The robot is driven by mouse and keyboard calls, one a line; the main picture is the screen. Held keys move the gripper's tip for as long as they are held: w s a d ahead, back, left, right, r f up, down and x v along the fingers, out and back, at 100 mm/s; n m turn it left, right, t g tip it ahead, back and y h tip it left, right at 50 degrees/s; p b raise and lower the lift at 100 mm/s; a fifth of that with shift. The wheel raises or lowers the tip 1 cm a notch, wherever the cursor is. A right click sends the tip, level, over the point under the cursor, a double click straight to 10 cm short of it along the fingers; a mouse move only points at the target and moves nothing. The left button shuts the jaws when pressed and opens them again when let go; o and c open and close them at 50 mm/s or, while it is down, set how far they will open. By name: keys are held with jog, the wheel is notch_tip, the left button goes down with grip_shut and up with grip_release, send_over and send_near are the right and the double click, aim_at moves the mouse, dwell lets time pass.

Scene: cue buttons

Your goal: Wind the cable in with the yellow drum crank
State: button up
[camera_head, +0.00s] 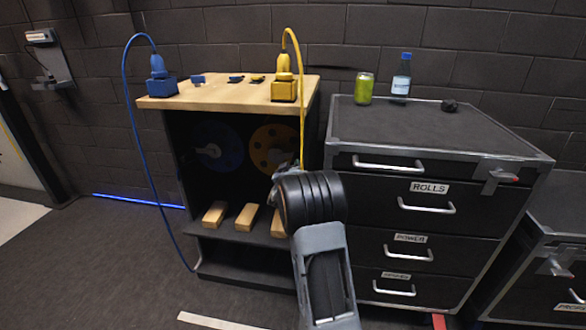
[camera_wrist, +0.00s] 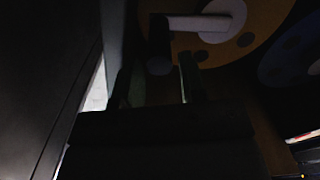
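The yellow drum (camera_head: 263,140) is in the open cabinet, right of the blue drum (camera_head: 229,150). My arm hides the yellow drum's lower right in the head view. In the dark wrist view, the yellow drum (camera_wrist: 262,18) shows a pale hub with a crank arm (camera_wrist: 190,23) reaching left to a dark handle (camera_wrist: 160,45). My gripper (camera_wrist: 160,82) is open. The handle's end is between or just beyond its fingertips, with visible gaps on both sides. The yellow cable (camera_head: 302,110) loops from the yellow plug (camera_head: 284,66) down past the cabinet's right side.
A wooden top (camera_head: 225,94) carries the blue plug (camera_head: 157,66) and small blocks. A blue cable (camera_head: 135,130) hangs left. Wooden blocks (camera_head: 245,217) lie on the shelf below the drums. A drawer cabinet (camera_head: 430,140) stands close right, with a can (camera_head: 364,88) and bottle (camera_head: 402,75).

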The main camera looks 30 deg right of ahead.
jog(key=shift+w+d, duration=0.4)
grip_shut()
